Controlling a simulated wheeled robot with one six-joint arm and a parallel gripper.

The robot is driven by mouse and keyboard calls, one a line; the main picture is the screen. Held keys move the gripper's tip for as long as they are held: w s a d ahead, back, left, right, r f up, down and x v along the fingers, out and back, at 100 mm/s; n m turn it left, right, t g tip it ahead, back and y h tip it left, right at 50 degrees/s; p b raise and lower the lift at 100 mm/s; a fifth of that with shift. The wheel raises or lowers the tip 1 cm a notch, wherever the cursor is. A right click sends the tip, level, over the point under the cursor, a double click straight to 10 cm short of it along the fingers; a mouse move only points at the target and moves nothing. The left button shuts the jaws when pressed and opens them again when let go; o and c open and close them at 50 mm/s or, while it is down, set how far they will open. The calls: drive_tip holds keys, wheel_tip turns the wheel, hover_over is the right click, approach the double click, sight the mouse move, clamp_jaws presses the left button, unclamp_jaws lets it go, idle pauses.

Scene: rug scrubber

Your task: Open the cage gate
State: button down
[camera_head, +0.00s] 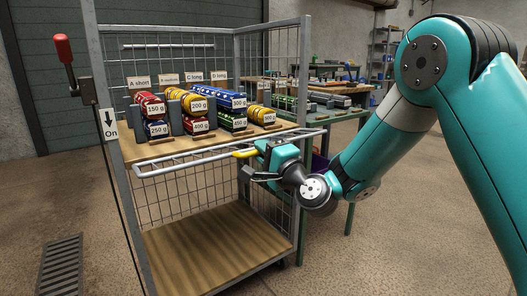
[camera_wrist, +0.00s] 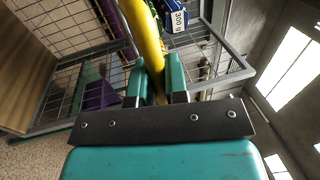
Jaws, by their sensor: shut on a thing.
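The cage gate (camera_head: 190,160) is a narrow grey tube frame across the front of the cage, just below the upper shelf. Its left end is near the left post and its right end reaches past the right post. A yellow grip (camera_head: 244,153) sits on its bar. My gripper (camera_head: 262,149) is shut on this yellow grip, near the right front post. In the wrist view the yellow grip (camera_wrist: 145,40) runs down between my two teal fingers (camera_wrist: 158,85). The fingers hide its lower end.
The cage's upper shelf (camera_head: 135,150) carries several coloured weight-labelled rolls; its lower deck (camera_head: 200,248) is empty. A lever with a red knob (camera_head: 63,49) and an "On" sign (camera_head: 108,124) stand at left. A green workbench (camera_head: 340,112) is behind. Floor in front is clear.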

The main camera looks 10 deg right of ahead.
drive_tip(key=c, duration=1.1)
unclamp_jaws()
drive_tip(key=shift+c, duration=0.2)
drive_tip(key=shift+f, duration=0.1)
drive_tip(key=b+v, duration=1.6)
drive_tip(key=v, duration=0.1)
drive_tip(key=shift+s+b, duration=0.2)
drive_tip(key=shift+b, duration=0.1)
